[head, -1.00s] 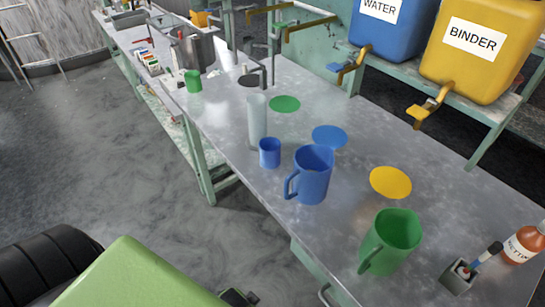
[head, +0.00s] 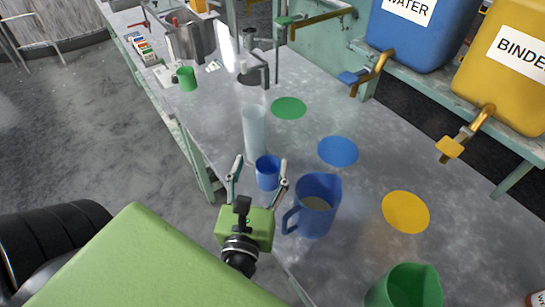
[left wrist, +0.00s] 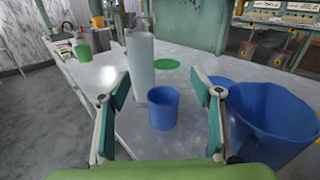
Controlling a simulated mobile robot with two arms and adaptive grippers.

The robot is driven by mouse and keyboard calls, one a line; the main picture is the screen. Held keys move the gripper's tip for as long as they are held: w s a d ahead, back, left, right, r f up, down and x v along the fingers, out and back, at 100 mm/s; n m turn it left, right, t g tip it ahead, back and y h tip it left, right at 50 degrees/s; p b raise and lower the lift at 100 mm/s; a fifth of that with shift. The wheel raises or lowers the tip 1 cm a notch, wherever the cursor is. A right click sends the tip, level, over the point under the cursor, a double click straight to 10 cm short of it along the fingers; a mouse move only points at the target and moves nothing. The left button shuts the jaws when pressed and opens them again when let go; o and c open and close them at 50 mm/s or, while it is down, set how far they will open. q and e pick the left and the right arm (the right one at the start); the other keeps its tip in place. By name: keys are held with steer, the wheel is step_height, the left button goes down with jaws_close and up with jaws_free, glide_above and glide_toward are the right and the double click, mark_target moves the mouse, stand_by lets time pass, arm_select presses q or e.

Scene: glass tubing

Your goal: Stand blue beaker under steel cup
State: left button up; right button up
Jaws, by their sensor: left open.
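A small blue beaker (head: 267,174) stands upright on the grey bench near its front edge. It also shows in the left wrist view (left wrist: 163,112), between my fingers. My left gripper (head: 260,172) is open, with one finger on each side of the beaker. In the left wrist view a gap shows between the beaker and each finger. What looks like the steel cup (head: 249,37) is farther back on the bench, by a bent stand (head: 257,69) and a dark disc (head: 251,80). My right gripper is not in view.
A tall pale cylinder (head: 254,130) stands right behind the beaker, and a blue jug (head: 318,210) close to its right. A green jug (head: 408,288) is at the front. Green, blue and yellow discs lie flat along the bench.

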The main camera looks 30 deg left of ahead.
arm_select(q)
steer(key=b, duration=0.2)
glide_toward(270, 156)
steer(key=shift+s+d+r+m, duration=0.15)
steer(key=shift+s+r+m, duration=0.15)
steer(key=shift+r+m, duration=0.1)
steer(key=shift+w+f+b, duration=0.1)
steer(key=shift+f+b, duration=0.2)
steer(key=shift+f, duration=0.35)
steer(key=shift+w+a+r+p, duration=0.1)
steer(key=shift+w+a+p, duration=0.2)
steer(key=shift+w, duration=0.25)
steer(key=shift+w+a+r, duration=0.15)
steer(key=shift+w, duration=0.25)
steer(key=p+x, duration=0.1)
steer(key=x, duration=0.4)
steer(key=shift+w+a+p, duration=0.1)
steer(key=shift+w+p, duration=0.15)
steer(key=shift+p, duration=0.05)
steer(key=c, duration=1.2)
steer(key=shift+c, duration=0.5)
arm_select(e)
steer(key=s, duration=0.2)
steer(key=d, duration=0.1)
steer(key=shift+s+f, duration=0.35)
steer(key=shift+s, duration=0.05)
